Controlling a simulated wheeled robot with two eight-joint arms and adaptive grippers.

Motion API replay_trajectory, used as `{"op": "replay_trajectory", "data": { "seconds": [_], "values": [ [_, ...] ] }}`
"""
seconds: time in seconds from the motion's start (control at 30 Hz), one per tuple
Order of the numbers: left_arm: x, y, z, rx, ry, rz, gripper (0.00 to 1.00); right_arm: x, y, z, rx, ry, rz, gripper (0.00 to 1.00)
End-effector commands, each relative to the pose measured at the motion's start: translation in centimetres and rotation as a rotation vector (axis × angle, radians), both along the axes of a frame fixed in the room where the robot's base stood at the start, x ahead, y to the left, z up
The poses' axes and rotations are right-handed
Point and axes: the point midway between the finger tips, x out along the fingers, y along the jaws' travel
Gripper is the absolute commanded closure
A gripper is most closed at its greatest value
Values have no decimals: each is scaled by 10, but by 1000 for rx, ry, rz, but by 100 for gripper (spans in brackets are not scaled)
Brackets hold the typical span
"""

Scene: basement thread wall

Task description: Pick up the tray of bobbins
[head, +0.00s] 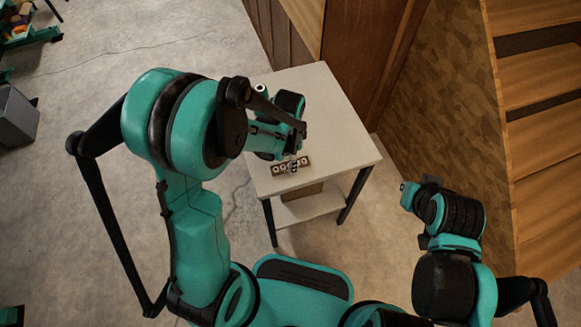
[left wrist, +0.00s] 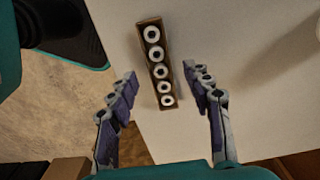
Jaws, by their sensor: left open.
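The tray of bobbins (head: 280,173) is a narrow brown wooden holder with a row of several pale ringed bobbins. It lies near the front left edge of the white table top (head: 345,140). In the left wrist view the tray (left wrist: 158,62) runs lengthwise away from me. My left gripper (head: 292,165) is over the tray and partly covers it in the head view. In the left wrist view the left gripper (left wrist: 165,80) is open, with one finger on each side of the tray and a gap on both sides.
A small white spool (head: 260,88) stands at the table's back left. A lower shelf (head: 305,207) holds a brown box. Wooden panels (head: 360,40) stand behind the table, and wooden shelving (head: 535,120) stands at the right. Most of the table top is bare.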

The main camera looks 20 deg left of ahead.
Motion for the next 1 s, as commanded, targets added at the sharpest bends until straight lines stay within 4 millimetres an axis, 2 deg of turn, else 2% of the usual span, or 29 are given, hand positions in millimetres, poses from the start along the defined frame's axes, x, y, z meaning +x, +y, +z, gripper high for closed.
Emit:
{"op": "replay_trajectory", "data": {
  "seconds": [0.03,0.1,0.33,0.37,0.5,0.53,0.87,1.0],
  "values": [
    [0,0,-13,0,0,0,50,0,0,-9,0,0,0,100],
    [0,0,-21,0,0,0,50,0,0,-12,0,0,0,100],
    [0,0,-22,0,0,1,50,0,0,-11,0,0,0,100],
    [0,0,-22,0,0,1,53,0,0,-11,0,0,0,100],
    [0,0,-22,0,0,1,90,0,0,-11,0,0,0,100],
    [0,0,-22,0,0,1,93,0,0,-11,0,0,0,100],
    [0,0,-21,0,0,1,93,0,0,-10,0,0,0,100],
    [0,0,-12,0,0,1,93,0,0,-5,0,0,0,100]
  ]
}}
